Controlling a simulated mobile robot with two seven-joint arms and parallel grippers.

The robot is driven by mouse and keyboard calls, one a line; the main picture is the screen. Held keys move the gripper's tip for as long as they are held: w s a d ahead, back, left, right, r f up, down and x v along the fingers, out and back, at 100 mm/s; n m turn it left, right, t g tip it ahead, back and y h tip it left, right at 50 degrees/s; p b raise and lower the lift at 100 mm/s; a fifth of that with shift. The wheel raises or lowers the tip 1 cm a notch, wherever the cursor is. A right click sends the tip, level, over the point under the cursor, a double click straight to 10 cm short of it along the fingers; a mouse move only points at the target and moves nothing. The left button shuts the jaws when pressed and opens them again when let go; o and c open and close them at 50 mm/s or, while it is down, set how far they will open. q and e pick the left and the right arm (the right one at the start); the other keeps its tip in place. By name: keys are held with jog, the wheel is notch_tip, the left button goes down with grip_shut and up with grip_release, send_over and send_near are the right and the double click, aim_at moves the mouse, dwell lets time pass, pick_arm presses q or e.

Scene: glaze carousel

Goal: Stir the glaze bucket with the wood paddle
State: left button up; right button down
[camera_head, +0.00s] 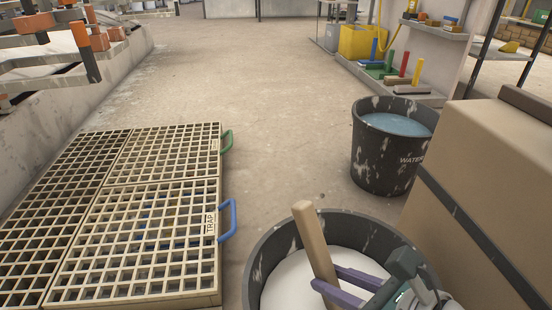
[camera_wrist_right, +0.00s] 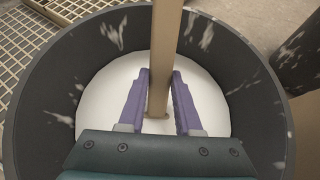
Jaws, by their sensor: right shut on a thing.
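The glaze bucket (camera_head: 262,262) is dark and splashed with white, and stands at the bottom right of the head view. It holds white glaze (camera_head: 285,280). The wood paddle (camera_head: 314,240) stands in it, tilted, its upper end above the rim. My right gripper (camera_head: 328,280) has purple fingers and is shut on the paddle, over the glaze. In the right wrist view the paddle (camera_wrist_right: 162,60) runs between the fingers (camera_wrist_right: 160,78), and its lower end meets the white glaze (camera_wrist_right: 105,100). My left gripper is not in view.
A dark bucket of water (camera_head: 380,150) stands behind and right of the glaze bucket. A big tan box (camera_head: 480,170) is close on the right. A slatted grate (camera_head: 140,215) with blue and green handles lies on the left. Open floor (camera_head: 240,90) stretches beyond.

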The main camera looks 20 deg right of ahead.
aim_at(309, 212)
jog(key=shift+w+a, duration=0.1)
jog(key=shift+w, duration=0.05)
jog(key=shift+w+r+p, duration=0.3)
jog(key=shift+r+p, duration=0.6)
jog(key=shift+p, duration=0.05)
jog(key=shift+w+a+r+p, duration=0.25)
jog(key=shift+w+r+p, duration=0.4)
jog(key=shift+r+p, duration=0.3)
jog(key=w+r+p, duration=0.1)
jog(key=r+p, duration=0.1)
jog(key=w+r+p, duration=0.1)
jog(key=r+p, duration=0.1)
jog(key=w+a+r+p, duration=0.1)
jog(key=r+p, duration=0.1)
jog(key=shift+w+r, duration=0.1)
jog(key=shift+w, duration=0.15)
jog(key=w+r+p, duration=0.2)
jog(key=r+p, duration=0.1)
jog(key=w+a+r+p, duration=0.1)
jog(key=r+p, duration=0.1)
jog(key=shift+w+r, duration=0.3)
jog(key=shift+r, duration=0.05)
jog(key=shift+p, duration=0.3)
